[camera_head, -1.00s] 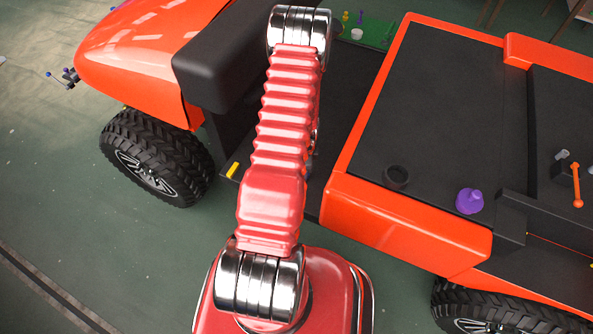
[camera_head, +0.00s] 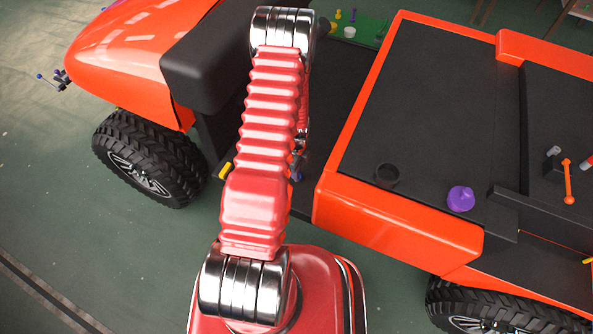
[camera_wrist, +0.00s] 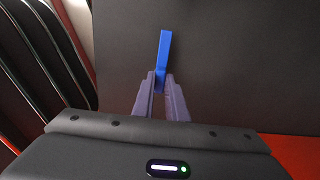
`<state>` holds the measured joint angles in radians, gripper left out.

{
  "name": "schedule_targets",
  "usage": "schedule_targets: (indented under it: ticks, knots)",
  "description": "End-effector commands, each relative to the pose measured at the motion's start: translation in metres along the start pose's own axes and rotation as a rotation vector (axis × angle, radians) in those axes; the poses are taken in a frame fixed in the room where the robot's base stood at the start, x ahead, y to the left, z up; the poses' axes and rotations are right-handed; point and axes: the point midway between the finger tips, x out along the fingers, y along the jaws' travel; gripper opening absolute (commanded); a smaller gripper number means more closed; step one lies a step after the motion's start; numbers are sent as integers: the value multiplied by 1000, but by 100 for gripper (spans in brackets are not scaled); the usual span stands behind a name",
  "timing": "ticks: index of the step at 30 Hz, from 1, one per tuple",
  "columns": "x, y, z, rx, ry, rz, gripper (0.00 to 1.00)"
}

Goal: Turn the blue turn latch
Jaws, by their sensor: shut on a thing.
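The blue turn latch (camera_wrist: 165,48) shows in the wrist view as a narrow blue bar against a dark panel (camera_wrist: 230,60). It stands nearly upright in the picture, with its top leaning slightly right. My gripper (camera_wrist: 161,82) is shut on the lower end of the latch, with one dark finger on each side. The far part of the latch sticks out beyond the fingertips. In the head view my red arm hides most of the area around my gripper, and I cannot make out the latch there.
The orange cart has a black flat deck (camera_head: 430,110) holding a dark ring (camera_head: 388,174) and a purple knob (camera_head: 460,199). An orange lever (camera_head: 568,180) stands at the right. A black seat block (camera_head: 210,70) is left of my arm. A green tray (camera_head: 369,32) lies behind.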

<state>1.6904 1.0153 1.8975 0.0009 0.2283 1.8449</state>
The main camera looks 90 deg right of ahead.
Motion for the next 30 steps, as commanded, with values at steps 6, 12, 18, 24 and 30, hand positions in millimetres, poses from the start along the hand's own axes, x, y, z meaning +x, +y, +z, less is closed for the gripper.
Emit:
schedule_targets:
  ticks: [6,12,18,24,30]
  knots:
    - [0,-1,-3,17,0,0,0]
    - [0,-1,-4,19,1,0,0]
    - [0,-1,-4,17,0,0,26]
    - [0,-1,-3,16,0,0,31]
    - [-2,-1,-3,15,0,0,31]
